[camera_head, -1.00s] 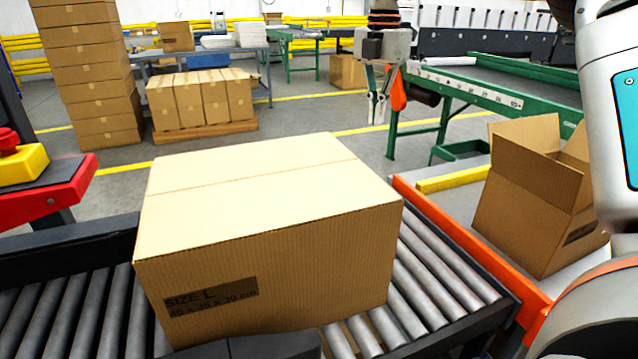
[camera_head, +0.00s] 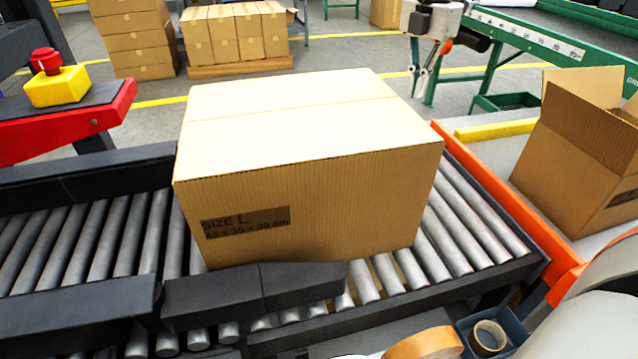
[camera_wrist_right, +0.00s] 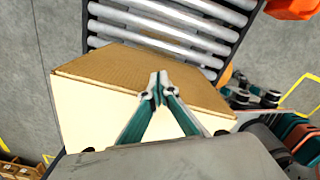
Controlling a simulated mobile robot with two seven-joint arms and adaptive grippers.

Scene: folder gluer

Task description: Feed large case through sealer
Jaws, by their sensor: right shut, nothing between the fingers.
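The large case (camera_head: 300,215), a closed brown carton marked SIZE L, sits upright on the roller conveyor (camera_head: 455,245) in the head view. Its top flaps lie flat. My right gripper (camera_head: 420,88) is beyond the case's far right corner, with its fingers pointing down and together, empty. In the right wrist view the shut fingers (camera_wrist_right: 158,80) appear in front of the case (camera_wrist_right: 100,110); I cannot tell if they touch it. The sealer's red and black side with a red button on a yellow box (camera_head: 55,85) stands at the left. My left gripper is not in view.
An open carton (camera_head: 575,160) stands right of the orange rail (camera_head: 490,195). Black guides (camera_head: 255,290) border the near side of the rollers. Tape rolls (camera_head: 488,336) lie at the front.

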